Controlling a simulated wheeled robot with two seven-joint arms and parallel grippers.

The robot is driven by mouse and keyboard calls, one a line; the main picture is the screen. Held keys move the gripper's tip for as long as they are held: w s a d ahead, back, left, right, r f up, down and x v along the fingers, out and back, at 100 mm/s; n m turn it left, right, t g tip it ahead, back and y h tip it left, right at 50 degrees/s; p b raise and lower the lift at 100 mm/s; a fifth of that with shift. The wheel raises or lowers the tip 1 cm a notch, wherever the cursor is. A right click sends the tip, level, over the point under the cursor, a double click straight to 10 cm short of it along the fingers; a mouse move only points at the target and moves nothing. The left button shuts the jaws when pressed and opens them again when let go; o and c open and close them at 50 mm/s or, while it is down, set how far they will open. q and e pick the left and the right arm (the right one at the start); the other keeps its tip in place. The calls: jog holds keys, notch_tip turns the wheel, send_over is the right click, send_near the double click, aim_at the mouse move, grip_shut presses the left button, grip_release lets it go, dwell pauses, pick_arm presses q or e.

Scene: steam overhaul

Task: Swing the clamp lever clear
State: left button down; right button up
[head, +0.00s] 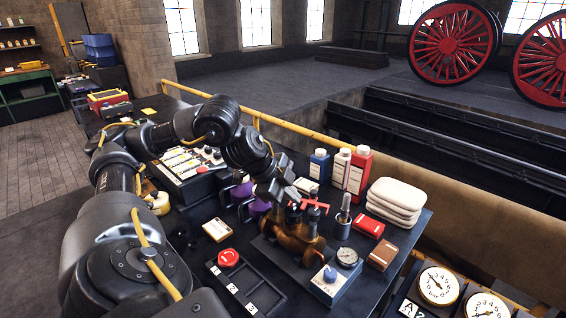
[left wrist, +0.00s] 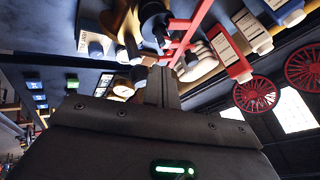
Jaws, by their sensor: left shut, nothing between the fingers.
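A brass valve body (head: 292,240) with dark upright fittings stands on a dark plate on the bench. A red lever-like part (head: 316,204) shows at its top; I take it to be the clamp lever. In the left wrist view, the red bars (left wrist: 192,36) cross just beyond my fingers. My left gripper (head: 287,196) points down over the valve's top. In the left wrist view its fingers (left wrist: 160,72) are together and empty, close to the red part; I cannot tell whether they touch it. My right gripper is not in view.
Blue, white and red bottles (head: 358,170) stand behind the valve. Folded cloths (head: 395,201) lie to the right. Purple-handled items (head: 241,190) stand close behind my gripper.

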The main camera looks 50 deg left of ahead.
aim_at(314, 202)
pick_arm(q)
jog(key=x, duration=0.3)
jog(key=shift+w, duration=0.2)
jog(key=shift+w+a+r+p, duration=0.1)
jog(key=shift+w+a+p, duration=0.15)
jog(key=shift+w, duration=0.3)
jog(key=shift+w+a+p, duration=0.2)
jog(key=shift+w+p, duration=0.15)
jog(key=shift+w, duration=0.15)
jog(key=shift+w+a, duration=0.2)
jog(key=shift+w, duration=0.4)
jog(key=shift+a, duration=0.1)
